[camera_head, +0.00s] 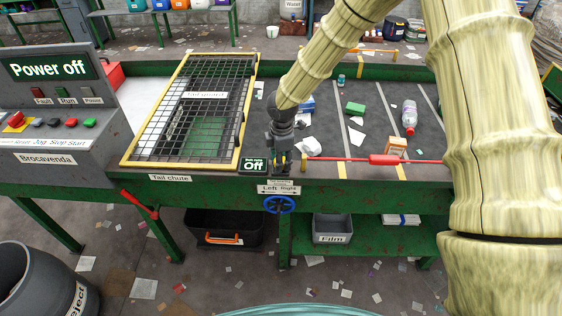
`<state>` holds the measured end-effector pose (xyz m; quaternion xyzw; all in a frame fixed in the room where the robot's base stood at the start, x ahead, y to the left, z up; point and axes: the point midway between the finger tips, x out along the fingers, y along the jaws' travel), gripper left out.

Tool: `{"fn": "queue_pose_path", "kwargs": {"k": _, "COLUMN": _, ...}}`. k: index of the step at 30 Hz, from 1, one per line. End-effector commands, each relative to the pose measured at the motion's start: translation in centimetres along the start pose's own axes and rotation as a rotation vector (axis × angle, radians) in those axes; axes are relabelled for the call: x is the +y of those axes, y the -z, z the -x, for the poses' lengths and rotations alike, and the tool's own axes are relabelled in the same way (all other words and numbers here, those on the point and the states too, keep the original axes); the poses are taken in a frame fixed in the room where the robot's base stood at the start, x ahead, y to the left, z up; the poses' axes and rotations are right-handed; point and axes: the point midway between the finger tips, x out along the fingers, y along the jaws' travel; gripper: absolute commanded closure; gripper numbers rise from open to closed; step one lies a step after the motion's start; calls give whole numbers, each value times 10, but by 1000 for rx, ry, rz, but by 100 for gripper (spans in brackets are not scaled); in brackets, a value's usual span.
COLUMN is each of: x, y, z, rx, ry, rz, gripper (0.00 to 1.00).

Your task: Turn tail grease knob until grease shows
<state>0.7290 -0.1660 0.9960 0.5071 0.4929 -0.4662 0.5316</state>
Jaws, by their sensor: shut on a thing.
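My gripper (281,162) points down at the near edge of the belt frame, just right of the mesh tail guard (197,110). Its fingers are shut on a small part there, which I take to be the tail grease knob; the fingers hide nearly all of it. I cannot make out any grease at this size. Below the gripper, a blue handwheel (279,204) sits on the frame under a "Left Right" plate (279,189).
A red-handled rod (390,160) runs along the near belt edge to the right. The dark belt (375,105) carries a bottle (409,117), a green block (355,108) and scraps. The control panel (48,110) at left reads "Power off". A Film bin (332,229) stands below.

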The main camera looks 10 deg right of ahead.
Motion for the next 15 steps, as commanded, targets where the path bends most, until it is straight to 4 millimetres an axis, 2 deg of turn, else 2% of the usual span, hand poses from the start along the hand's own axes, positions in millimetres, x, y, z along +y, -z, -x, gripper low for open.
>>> {"fn": "queue_pose_path", "kwargs": {"k": 15, "x": 1, "y": 1, "z": -2, "rx": -35, "ry": -2, "rz": -437, "gripper": 85}}
